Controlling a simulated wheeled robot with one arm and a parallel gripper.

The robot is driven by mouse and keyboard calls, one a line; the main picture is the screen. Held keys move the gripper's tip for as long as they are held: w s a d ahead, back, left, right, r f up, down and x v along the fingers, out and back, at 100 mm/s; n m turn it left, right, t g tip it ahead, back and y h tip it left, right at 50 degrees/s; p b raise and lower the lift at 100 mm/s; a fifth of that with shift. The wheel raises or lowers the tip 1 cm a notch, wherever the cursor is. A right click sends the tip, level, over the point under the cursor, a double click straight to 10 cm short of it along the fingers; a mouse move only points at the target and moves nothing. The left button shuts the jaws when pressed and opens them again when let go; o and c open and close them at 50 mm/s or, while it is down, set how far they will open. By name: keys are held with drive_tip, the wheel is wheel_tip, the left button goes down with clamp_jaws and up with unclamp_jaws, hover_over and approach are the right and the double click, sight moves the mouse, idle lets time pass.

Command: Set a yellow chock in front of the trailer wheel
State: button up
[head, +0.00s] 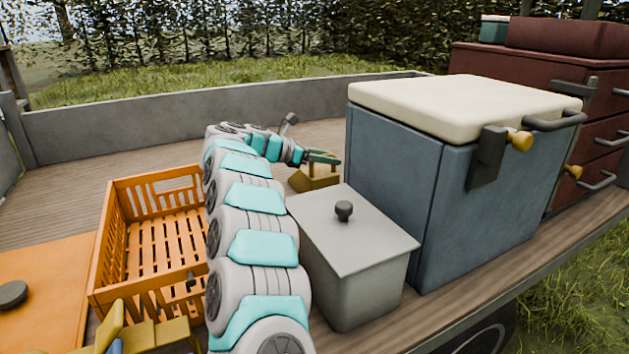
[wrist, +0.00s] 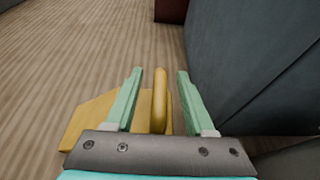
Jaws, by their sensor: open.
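A yellow chock (head: 316,182) sits on the wooden trailer bed, behind the grey lidded box and left of the blue-grey cooler. In the wrist view, the chock (wrist: 92,118) shows its sloped body and an upright handle (wrist: 160,98). My gripper (head: 323,158) is right at the chock. Its green fingers are open in the wrist view (wrist: 160,74), one on each side of the handle, with gaps visible. The trailer wheel (head: 488,338) shows only partly below the bed edge at the bottom right; the ground in front of it is hidden.
The grey box (head: 350,285) and the cooler (head: 400,180) stand close on the right. An orange slatted crate (head: 103,235) is on the left. Yellow pieces (head: 150,335) lie at the bottom left. A dark red drawer chest (head: 520,75) stands behind the cooler.

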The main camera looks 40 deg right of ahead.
drive_tip(key=shift+x, duration=0.9)
clamp_jaws()
idle(0.8)
